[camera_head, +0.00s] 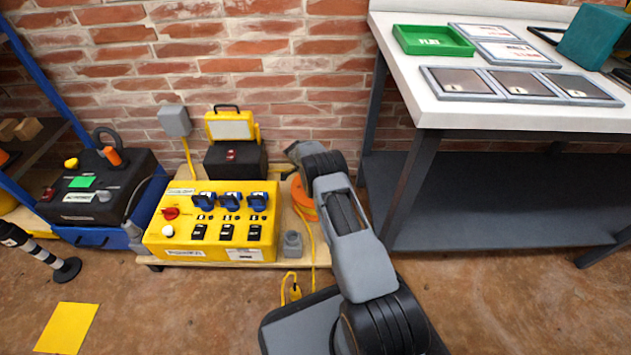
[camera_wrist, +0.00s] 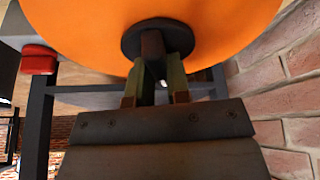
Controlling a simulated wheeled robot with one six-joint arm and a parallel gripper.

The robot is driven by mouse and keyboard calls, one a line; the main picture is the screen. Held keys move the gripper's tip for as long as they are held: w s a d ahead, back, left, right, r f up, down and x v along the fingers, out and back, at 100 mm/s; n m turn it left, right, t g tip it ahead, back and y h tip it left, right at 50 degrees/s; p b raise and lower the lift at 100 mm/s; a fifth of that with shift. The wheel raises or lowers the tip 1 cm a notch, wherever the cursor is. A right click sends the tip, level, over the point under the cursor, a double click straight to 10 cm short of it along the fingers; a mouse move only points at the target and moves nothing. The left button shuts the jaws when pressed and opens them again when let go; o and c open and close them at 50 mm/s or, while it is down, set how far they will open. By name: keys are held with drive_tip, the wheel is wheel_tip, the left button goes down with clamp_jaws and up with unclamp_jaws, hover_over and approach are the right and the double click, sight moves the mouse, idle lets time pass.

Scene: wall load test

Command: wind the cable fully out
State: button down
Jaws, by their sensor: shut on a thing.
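The orange cable reel (camera_head: 305,199) stands on the wooden pallet, partly hidden behind my arm. In the wrist view its orange disc (camera_wrist: 90,30) fills the top, with a dark hub in the middle. My gripper (camera_wrist: 155,85) is shut on the reel's dark crank knob (camera_wrist: 153,45), which stands out from the hub. The yellow cable (camera_head: 312,245) hangs from the reel down over the pallet's front edge. Its yellow end (camera_head: 295,292) lies on the floor beside my base. How much cable is still on the reel cannot be told.
A yellow power box (camera_head: 215,222) with blue sockets stands left of the reel. A work lamp (camera_head: 232,128) on a black case is behind it. A grey plug-like block (camera_head: 292,245) sits at the pallet's front. A white-topped bench (camera_head: 520,115) stands close on the right.

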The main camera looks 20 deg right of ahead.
drive_tip(key=shift+m+g, duration=0.6)
drive_tip(key=shift+m, duration=1)
drive_tip(key=shift+m+y, duration=0.3)
drive_tip(key=c, duration=1.1)
unclamp_jaws()
drive_tip(key=p+v, duration=0.4)
drive_tip(key=v, duration=0.9)
drive_tip(key=shift+w+a+r+p, duration=0.2)
drive_tip(key=shift+a+r+p, duration=0.05)
drive_tip(key=shift+r+p, duration=0.1)
